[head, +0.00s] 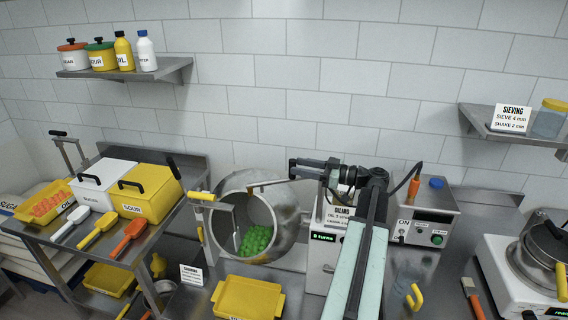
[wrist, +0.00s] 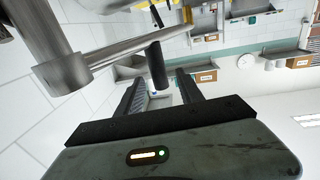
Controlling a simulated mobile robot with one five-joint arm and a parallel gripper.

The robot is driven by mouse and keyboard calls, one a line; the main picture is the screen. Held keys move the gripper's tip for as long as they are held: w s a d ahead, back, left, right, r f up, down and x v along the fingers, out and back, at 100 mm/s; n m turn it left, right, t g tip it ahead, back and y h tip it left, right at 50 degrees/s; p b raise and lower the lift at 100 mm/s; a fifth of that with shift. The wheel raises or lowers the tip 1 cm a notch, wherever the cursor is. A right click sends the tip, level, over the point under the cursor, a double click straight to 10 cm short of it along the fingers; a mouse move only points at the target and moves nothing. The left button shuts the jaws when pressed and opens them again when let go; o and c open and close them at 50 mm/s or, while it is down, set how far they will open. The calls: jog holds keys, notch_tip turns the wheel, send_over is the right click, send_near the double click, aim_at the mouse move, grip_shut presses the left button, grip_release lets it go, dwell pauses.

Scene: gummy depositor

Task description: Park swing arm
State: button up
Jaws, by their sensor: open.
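The swing arm is most likely the thin metal rod (head: 268,184) in front of the steel drum (head: 292,215), reaching left from my gripper. In the wrist view a thick metal post (wrist: 40,35) carries a bar (wrist: 115,55) that ends at a black handle (wrist: 157,65). My gripper (head: 291,169) is open beside the drum's upper right. In the wrist view its fingers (wrist: 160,80) stand apart, with the black handle showing in the gap near their tips. I cannot tell whether the handle is between the fingers or beyond them. No contact is visible.
The drum holds green gummies (head: 256,239). A yellow-ended handle (head: 202,196) stands at its left. A control box (head: 322,245) reading 6 turns is under my arm. A yellow tray (head: 248,297) is in front, and a side table (head: 100,252) with scoops and bins is left.

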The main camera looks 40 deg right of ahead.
jog(key=x, duration=0.6)
jog(key=shift+w, duration=0.2)
jog(key=shift+c, duration=0.3)
grip_shut()
dwell(0.8)
